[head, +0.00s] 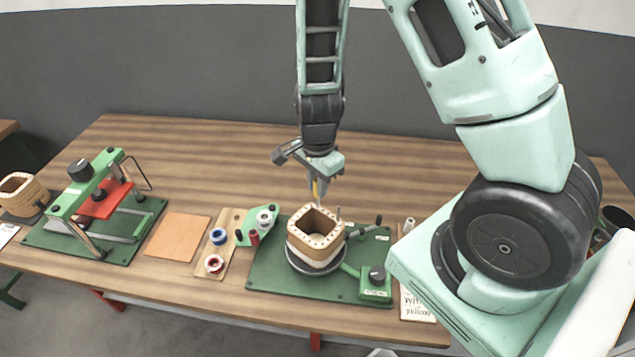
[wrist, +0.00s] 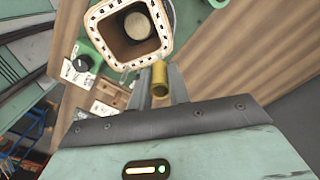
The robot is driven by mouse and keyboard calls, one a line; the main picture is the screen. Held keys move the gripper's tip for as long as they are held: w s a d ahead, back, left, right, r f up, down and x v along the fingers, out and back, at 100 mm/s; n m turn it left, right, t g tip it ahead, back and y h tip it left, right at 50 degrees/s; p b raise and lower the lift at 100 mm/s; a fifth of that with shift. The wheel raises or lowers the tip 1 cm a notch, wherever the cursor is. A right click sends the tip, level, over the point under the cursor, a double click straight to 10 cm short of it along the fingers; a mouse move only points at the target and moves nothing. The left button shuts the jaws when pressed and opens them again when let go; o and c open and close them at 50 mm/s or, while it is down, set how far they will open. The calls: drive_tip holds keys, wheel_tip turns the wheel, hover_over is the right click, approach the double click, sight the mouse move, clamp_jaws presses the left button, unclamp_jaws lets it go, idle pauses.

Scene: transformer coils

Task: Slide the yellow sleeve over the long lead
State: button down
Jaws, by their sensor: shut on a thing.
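The coil (head: 312,241) is a tan, square, hollow winding on a round dark base on the green fixture plate. The yellow sleeve (head: 316,190) is a short upright tube above the coil's back edge. My gripper (head: 317,183) is shut on it, pointing down. In the wrist view the sleeve (wrist: 160,77) sits between my fingertips (wrist: 160,88), beside the coil's rim (wrist: 97,19). A thin grey lead (head: 338,213) stands up at the coil's back right corner. I cannot tell whether a lead is inside the sleeve.
The green plate (head: 265,278) carries a control box (head: 376,284) and a crank at right. A wooden board (head: 207,262) with tape rolls, an orange-brown sheet (head: 177,237) and a green press (head: 88,195) stand to the left. The table behind the coil is clear.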

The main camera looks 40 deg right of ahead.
drive_tip(key=shift+f, duration=0.25)
drive_tip(key=shift+f+b, duration=0.35)
drive_tip(key=shift+b, duration=0.15)
drive_tip(key=shift+f+b, duration=0.3)
drive_tip(key=shift+f, duration=0.15)
drive_tip(key=shift+f, duration=0.35)
idle(0.4)
drive_tip(key=c, duration=0.8)
unclamp_jaws()
drive_tip(key=shift+c, duration=0.2)
drive_tip(key=shift+r, duration=0.1)
